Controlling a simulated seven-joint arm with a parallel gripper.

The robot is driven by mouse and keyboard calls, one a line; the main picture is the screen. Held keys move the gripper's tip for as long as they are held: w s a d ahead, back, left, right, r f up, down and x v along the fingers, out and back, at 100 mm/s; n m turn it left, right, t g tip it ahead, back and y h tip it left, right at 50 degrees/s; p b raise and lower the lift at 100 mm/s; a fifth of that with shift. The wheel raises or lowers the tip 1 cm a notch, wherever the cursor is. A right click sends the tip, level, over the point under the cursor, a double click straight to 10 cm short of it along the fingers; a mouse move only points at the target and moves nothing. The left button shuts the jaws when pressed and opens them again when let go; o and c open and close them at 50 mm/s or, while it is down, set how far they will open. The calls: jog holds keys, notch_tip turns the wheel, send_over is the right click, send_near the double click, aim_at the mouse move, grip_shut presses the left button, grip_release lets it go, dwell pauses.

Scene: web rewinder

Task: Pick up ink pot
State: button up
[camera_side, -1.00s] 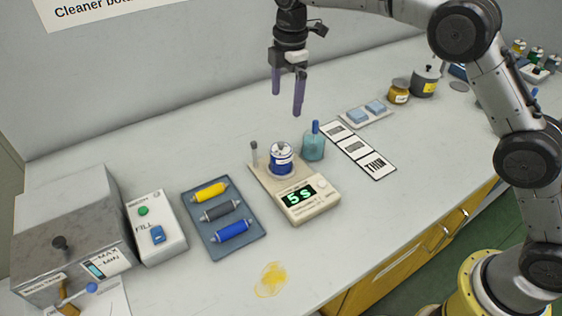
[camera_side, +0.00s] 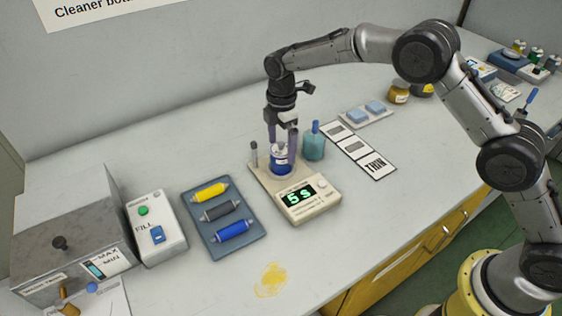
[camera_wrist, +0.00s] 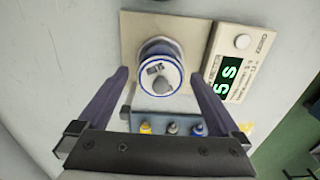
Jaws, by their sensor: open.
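The ink pot (camera_side: 281,162) is a blue pot with a white top, standing upright on the beige plate of a device whose display reads "5 s" (camera_side: 301,194). In the wrist view the pot (camera_wrist: 160,72) shows from above, with a white lid, a blue rim and a grey knob. My gripper (camera_side: 283,147) is open, pointing down over the pot, with its purple fingers on either side of the pot's upper part. In the wrist view the gripper (camera_wrist: 160,78) has a finger on each side of the pot, with gaps visible.
A teal bottle (camera_side: 314,142) stands close to the pot's right, and a grey post (camera_side: 254,154) to its left. A blue tray (camera_side: 246,240) with yellow, grey and blue rollers lies to the left. Label cards (camera_side: 378,165) lie to the right.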

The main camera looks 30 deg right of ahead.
notch_tip(320, 180, down, 4)
jog(key=shift+a+r, duration=0.1)
jog(key=shift+r, duration=0.15)
jog(key=shift+r, duration=0.1)
jog(key=c, duration=1.5)
jog(key=shift+r, duration=0.1)
